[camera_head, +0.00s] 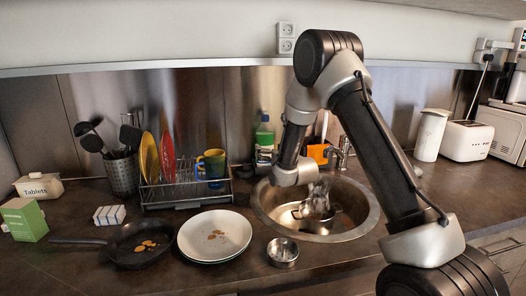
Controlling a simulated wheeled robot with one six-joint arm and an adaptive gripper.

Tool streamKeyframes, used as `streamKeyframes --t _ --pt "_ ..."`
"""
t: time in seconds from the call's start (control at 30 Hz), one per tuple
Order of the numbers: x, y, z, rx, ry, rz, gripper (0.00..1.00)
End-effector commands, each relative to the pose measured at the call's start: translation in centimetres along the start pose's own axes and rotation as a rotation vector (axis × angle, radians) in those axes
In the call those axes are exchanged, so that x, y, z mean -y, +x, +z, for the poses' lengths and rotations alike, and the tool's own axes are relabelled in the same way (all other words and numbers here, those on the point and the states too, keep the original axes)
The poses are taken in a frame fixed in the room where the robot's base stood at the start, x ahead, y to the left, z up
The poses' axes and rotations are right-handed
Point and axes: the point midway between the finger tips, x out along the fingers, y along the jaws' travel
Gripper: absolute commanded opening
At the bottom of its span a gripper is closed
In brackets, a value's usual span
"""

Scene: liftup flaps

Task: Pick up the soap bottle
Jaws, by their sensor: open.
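The green soap bottle (264,134) stands upright on the counter behind the sink, against the metal backsplash. It has a pale label on its lower part. My gripper (318,208) points down over the sink, to the right of the bottle and nearer to me. It is open and apart from the bottle. Its fingers are small in this view and overlap a metal pot in the sink. Part of my arm passes just right of the bottle.
The round sink (262,212) holds a metal pot (301,224). A dish rack (185,192) with plates and cups stands left of the bottle. An orange item (318,153) and the faucet (342,152) are to its right. Plates (214,236) and a pan (122,246) lie in front.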

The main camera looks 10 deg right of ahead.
Motion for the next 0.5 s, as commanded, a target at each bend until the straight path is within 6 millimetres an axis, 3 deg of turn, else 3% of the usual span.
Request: streamKeyframes --t 0.3,0.5 --pt "0.7 4.6 0.6 -0.001 0.0 -0.001 0.98" --pt "0.7 5.3 0.7 0.001 0.0 0.0 0.98"
